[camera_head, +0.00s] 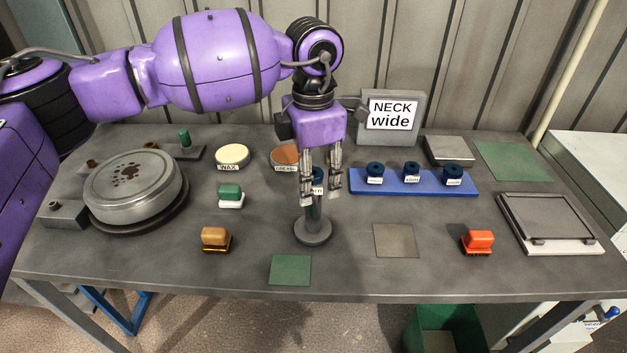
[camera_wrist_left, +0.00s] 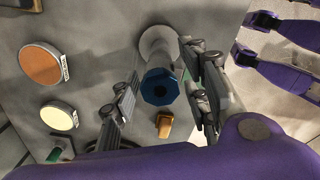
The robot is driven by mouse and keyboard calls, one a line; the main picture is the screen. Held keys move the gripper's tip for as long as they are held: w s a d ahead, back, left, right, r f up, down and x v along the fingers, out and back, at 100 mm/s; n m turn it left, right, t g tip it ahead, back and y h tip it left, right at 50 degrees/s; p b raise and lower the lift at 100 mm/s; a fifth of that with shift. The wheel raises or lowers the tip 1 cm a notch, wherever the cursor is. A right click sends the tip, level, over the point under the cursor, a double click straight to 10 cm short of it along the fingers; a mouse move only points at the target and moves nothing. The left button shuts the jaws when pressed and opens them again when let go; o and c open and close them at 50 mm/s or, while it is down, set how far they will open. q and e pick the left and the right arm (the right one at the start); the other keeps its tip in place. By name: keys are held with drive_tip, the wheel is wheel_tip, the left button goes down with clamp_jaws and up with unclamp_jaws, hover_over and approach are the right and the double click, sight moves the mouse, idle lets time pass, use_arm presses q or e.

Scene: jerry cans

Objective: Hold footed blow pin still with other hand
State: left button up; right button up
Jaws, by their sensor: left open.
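The footed blow pin (camera_head: 313,228) stands upright on the table, a grey post on a round grey foot with a blue piece at its top. In the left wrist view the blue top (camera_wrist_left: 160,87) faces the camera, with the pale foot (camera_wrist_left: 156,40) beyond it. My left gripper (camera_head: 320,195) points down over the pin, open. Its fingers stand on either side of the post, and the wrist view shows a gap on the left side. Whether the right-hand finger touches is unclear. The fingers partly hide the blue top in the head view. My right gripper is not seen.
A blue rack (camera_head: 415,188) with blue rings stands right of the pin. A wax tin (camera_head: 232,155) and a brownish tin (camera_head: 284,156) lie behind left. A sign (camera_head: 393,113) reads "NECK wide". A green mat (camera_head: 290,270) and grey plate (camera_head: 395,241) lie in front.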

sight(313, 173)
use_arm(q)
drive_tip(key=c, duration=0.9)
drive_tip(key=o, duration=0.9)
drive_tip(key=shift+o, duration=0.2)
wheel_tip(313, 173, up, 12)
